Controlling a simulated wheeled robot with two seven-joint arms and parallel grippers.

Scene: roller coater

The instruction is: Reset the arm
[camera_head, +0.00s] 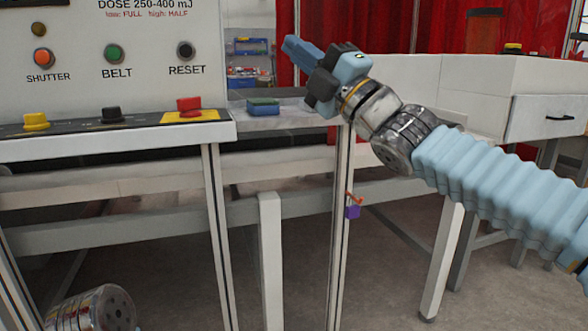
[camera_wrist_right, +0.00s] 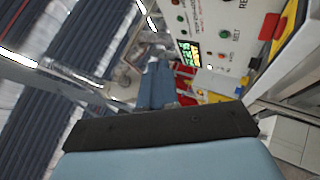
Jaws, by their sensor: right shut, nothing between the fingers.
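My right arm comes in from the right in the head view. Its gripper (camera_head: 302,52) is raised and points up and left, to the right of the machine's control panel (camera_head: 75,60). Its blue fingers are shut with nothing between them, and they also show in the right wrist view (camera_wrist_right: 157,85). The right gripper is apart from the panel and its buttons. At the bottom left of the head view a round metal part of my own body shows. My left gripper does not show in either view.
The panel has a SHUTTER button (camera_head: 41,57), a BELT button (camera_head: 113,52) and a RESET button (camera_head: 186,49). A yellow button (camera_head: 36,121), a black button (camera_head: 111,114) and a red button (camera_head: 189,104) sit on the ledge below.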

